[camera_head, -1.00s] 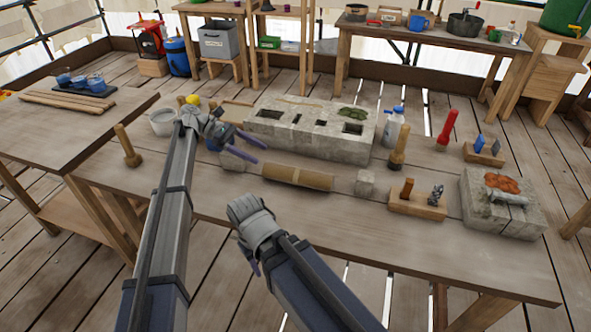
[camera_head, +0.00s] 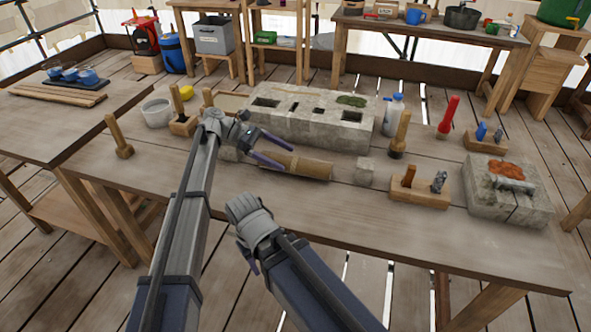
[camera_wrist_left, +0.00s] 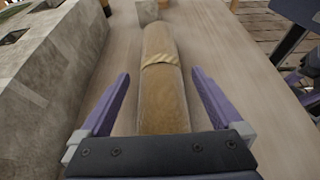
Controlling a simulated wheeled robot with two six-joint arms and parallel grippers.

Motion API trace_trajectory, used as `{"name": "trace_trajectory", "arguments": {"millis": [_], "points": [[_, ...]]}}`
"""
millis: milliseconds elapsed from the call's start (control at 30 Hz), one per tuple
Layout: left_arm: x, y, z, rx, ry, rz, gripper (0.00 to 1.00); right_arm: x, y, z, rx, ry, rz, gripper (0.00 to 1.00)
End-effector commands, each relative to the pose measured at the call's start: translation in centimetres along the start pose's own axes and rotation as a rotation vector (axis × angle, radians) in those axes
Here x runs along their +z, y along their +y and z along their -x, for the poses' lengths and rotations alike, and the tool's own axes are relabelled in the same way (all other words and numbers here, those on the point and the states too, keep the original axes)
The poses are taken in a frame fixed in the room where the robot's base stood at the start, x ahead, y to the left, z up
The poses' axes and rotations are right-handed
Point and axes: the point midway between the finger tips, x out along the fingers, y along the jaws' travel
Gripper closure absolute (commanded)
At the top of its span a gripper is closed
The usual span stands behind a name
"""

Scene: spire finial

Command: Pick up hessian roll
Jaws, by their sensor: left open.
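The hessian roll (camera_head: 305,167) is a brown cylinder with a paler band, lying on the workbench in front of the long stone block. In the left wrist view the roll (camera_wrist_left: 161,85) runs away from the camera between the two fingers. My left gripper (camera_head: 277,151) is open at the roll's left end, which it partly hides. In the left wrist view the purple fingertips (camera_wrist_left: 160,75) stand on either side of the roll with a gap on each side. My right arm (camera_head: 255,228) is at the front of the bench; its fingers are mostly hidden.
The long stone block (camera_head: 308,131) lies close behind the roll. A small stone cube (camera_head: 366,172) stands just past its right end. Wooden tool holders (camera_head: 420,194) and a carved stone slab (camera_head: 500,203) are further right. The bench front is clear.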

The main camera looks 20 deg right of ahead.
Motion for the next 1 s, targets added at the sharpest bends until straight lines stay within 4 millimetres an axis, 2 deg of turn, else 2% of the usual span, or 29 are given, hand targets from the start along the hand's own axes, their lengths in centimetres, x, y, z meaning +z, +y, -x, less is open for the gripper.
{"name": "trace_trajectory", "arguments": {"millis": [33, 133, 367, 1000], "points": [[-0.3, -0.1, -1.0, -0.002, 0.000, -0.001, 0.00, 0.0, -0.1, -0.6, 0.000, 0.000, 0.000, 0.50], [-0.1, -0.1, -2.0, -0.001, 0.000, -0.001, 0.00, -0.1, -0.1, -0.9, 0.000, 0.000, 0.000, 0.50], [0.0, 0.0, -2.0, 0.000, 0.000, 0.000, 0.00, -0.1, -0.1, -0.8, 0.000, 0.000, 0.000, 0.50], [0.0, 0.0, -2.0, 0.000, 0.000, 0.000, 0.72, -0.1, -0.1, -0.8, 0.000, 0.000, 0.000, 0.50]]}}
